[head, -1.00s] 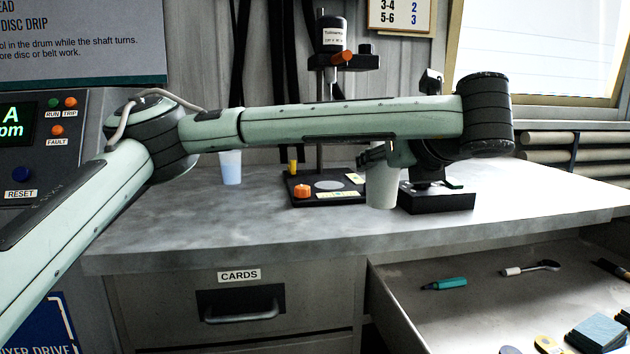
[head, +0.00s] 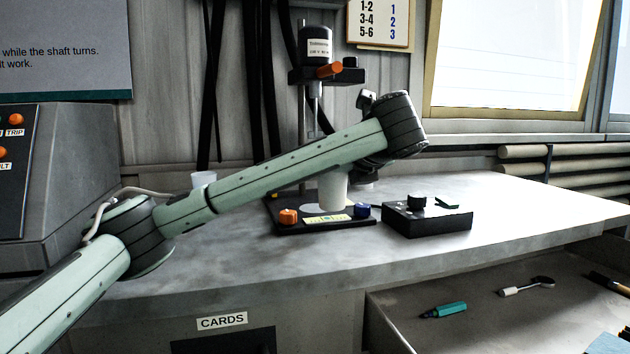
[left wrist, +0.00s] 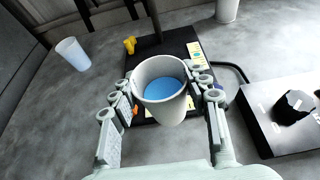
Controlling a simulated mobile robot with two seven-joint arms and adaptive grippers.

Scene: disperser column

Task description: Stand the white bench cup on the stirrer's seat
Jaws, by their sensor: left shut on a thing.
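The white bench cup (head: 333,188) is upright in my left gripper, over the stirrer's base plate (head: 283,226). In the left wrist view the cup (left wrist: 158,112) sits between the two fingers of my left gripper (left wrist: 163,95), with blue at its bottom inside. The stirrer's pale round seat (head: 312,209) shows just around the cup's foot. I cannot tell whether the cup touches it or hangs slightly above. The stirrer's motor head (head: 317,45) is on its post behind. My forearm hides part of the post and the gripper in the head view. My right gripper is not in view.
A black box with a knob (head: 427,217) stands right of the stirrer. A translucent cup with blue liquid (left wrist: 72,54) stands at the left.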

